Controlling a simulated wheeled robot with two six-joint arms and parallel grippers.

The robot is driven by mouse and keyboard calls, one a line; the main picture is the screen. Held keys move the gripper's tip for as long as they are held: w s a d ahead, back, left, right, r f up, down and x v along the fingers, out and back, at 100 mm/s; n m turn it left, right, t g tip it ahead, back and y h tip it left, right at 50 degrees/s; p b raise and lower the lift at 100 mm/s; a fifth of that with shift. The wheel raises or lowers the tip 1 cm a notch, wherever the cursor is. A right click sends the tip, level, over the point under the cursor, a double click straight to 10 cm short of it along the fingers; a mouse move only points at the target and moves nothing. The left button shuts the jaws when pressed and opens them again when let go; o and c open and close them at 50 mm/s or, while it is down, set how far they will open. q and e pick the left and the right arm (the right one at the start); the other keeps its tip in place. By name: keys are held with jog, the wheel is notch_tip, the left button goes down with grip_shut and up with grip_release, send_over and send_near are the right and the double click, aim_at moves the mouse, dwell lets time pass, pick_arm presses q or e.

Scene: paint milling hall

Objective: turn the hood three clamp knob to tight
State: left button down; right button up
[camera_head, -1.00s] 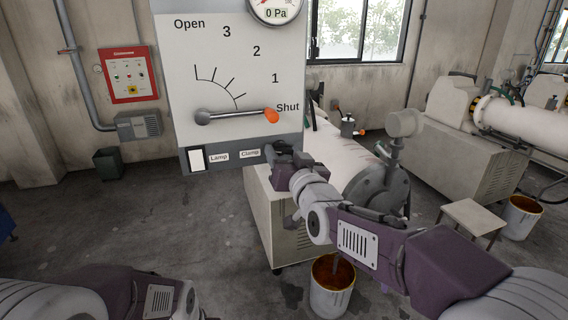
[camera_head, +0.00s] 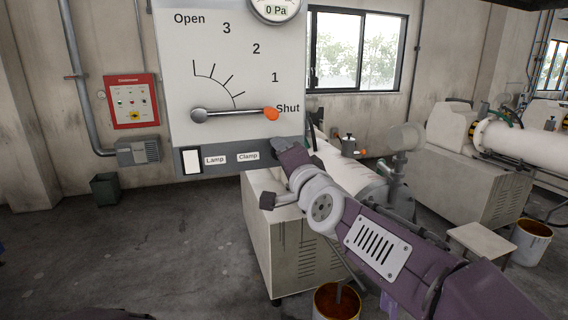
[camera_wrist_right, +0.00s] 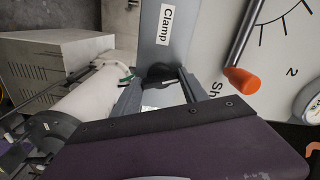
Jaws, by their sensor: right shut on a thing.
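The hood panel (camera_head: 230,60) is a white plate with a grey lower strip carrying the labels Lamp and Clamp (camera_head: 248,156). The dark clamp knob (camera_wrist_right: 159,72) sits on that strip beyond the Clamp label in the right wrist view. My right gripper (camera_wrist_right: 158,88) is shut on the knob, one finger on each side. In the head view the right gripper (camera_head: 284,148) is at the panel's lower right corner, and the knob is hidden behind it. Which way the knob points cannot be told. My left gripper is out of view.
A lever with an orange tip (camera_head: 271,114) points at Shut, just above my right gripper; a gauge (camera_head: 276,9) reads 0 Pa. Behind stand a mill (camera_head: 285,240), a bucket (camera_head: 337,300) and a stool (camera_head: 482,240).

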jog(key=shift+m+b, duration=0.45)
jog(key=shift+m, duration=1.65)
jog(key=o, duration=1.4)
jog(key=v, duration=0.9)
jog(key=shift+p, duration=0.35)
jog(key=shift+w, duration=0.1)
